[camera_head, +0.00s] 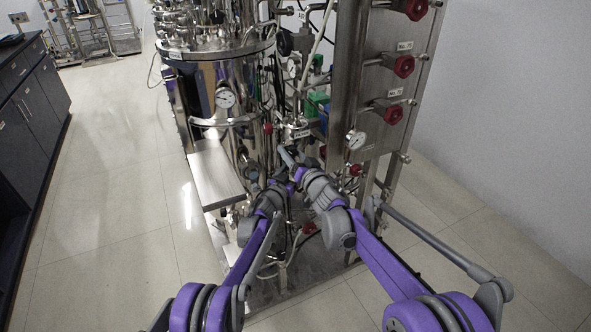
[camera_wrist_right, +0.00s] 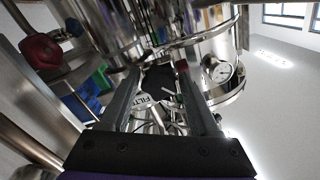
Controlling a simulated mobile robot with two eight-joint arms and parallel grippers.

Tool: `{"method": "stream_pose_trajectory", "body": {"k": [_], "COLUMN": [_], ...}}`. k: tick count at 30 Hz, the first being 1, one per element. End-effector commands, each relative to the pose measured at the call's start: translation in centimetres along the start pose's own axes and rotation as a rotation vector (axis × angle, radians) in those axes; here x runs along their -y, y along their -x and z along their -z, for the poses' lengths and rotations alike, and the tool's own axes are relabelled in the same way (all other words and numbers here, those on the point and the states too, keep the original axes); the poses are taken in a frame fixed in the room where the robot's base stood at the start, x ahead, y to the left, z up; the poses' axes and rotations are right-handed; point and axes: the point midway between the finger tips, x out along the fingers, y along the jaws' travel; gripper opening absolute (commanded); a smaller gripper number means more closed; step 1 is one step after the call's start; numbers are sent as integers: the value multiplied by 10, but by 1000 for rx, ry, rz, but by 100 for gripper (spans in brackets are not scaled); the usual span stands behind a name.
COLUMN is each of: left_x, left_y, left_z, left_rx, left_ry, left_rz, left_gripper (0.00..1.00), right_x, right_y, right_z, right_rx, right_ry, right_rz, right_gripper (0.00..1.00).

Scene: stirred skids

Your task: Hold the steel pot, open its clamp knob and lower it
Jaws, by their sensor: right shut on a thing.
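The steel pot (camera_head: 298,127), with a white FILTER label, hangs among pipes between the large vessel and the valve panel. In the right wrist view the label (camera_wrist_right: 143,99) shows between the fingers. My right gripper (camera_head: 288,157) reaches in just below the label. Its two fingers (camera_wrist_right: 160,88) stand wide apart and are shut on what looks like the pot; the contact itself is hard to see. My left gripper (camera_head: 262,180) is low beside it, to the left, and its fingers are too small and covered to read. The clamp knob cannot be made out.
A large steel vessel (camera_head: 225,95) with a gauge (camera_head: 225,98) stands to the left, with a flat steel box (camera_head: 215,175) before it. The valve panel (camera_head: 372,75) with red knobs rises close on the right. Pipes crowd both grippers. The floor at left is clear.

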Motion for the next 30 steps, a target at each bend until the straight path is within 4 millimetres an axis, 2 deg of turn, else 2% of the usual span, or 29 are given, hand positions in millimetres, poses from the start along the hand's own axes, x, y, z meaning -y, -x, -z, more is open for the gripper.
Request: {"method": "stream_pose_trajectory", "body": {"k": [4, 10, 13, 18, 22, 28, 29, 30], "left_x": [0, 0, 0, 0, 0, 0, 0, 0], "left_y": [0, 0, 0, 0, 0, 0, 0, 0], "left_z": [0, 0, 0, 0, 0, 0, 0, 0], "left_rx": [0, 0, 0, 0, 0, 0, 0, 0], "left_ry": [0, 0, 0, 0, 0, 0, 0, 0], "left_rz": [0, 0, 0, 0, 0, 0, 0, 0], "left_gripper": [0, 0, 0, 0, 0, 0, 0, 0], "right_x": [0, 0, 0, 0, 0, 0, 0, 0], "right_y": [0, 0, 0, 0, 0, 0, 0, 0], "right_z": [0, 0, 0, 0, 0, 0, 0, 0], "right_rx": [0, 0, 0, 1, 1, 1, 1, 1], "right_ry": [98, 403, 557, 788, 871, 880, 880, 879], "right_rz": [0, 0, 0, 0, 0, 0, 0, 0], "right_gripper": [12, 3, 3, 11, 13, 13, 66, 73]}}
